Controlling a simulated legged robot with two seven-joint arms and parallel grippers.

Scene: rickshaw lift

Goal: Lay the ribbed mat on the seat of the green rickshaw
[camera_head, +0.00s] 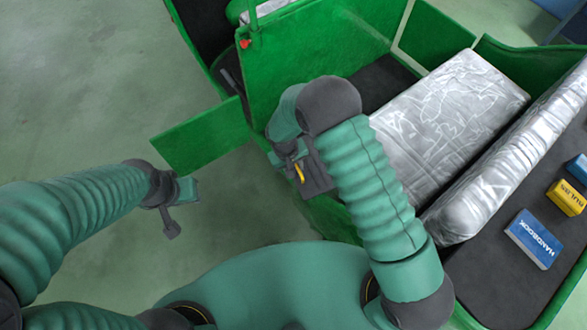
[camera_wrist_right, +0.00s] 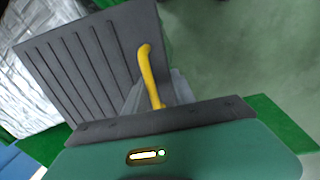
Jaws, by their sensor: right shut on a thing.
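The ribbed mat is a dark grey sheet with parallel ribs. It shows large in the right wrist view (camera_wrist_right: 95,65) and partly behind my right arm in the head view (camera_head: 318,178). A yellow curved piece (camera_wrist_right: 148,75) stands at its edge by the jaw. My right gripper (camera_head: 291,157) is shut on the mat and holds it beside the near left side of the green rickshaw (camera_head: 315,55). The silver, crinkled seat (camera_head: 455,115) lies to the right and looks bare. My left gripper (camera_head: 178,205) looks open and empty over the floor.
A silver backrest (camera_head: 515,150) runs along the seat's right side. Behind it a dark shelf holds a blue handbook box (camera_head: 533,238), a yellow box (camera_head: 566,197) and another blue box (camera_head: 579,168). A green panel (camera_head: 203,137) juts out left. The floor at left is clear.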

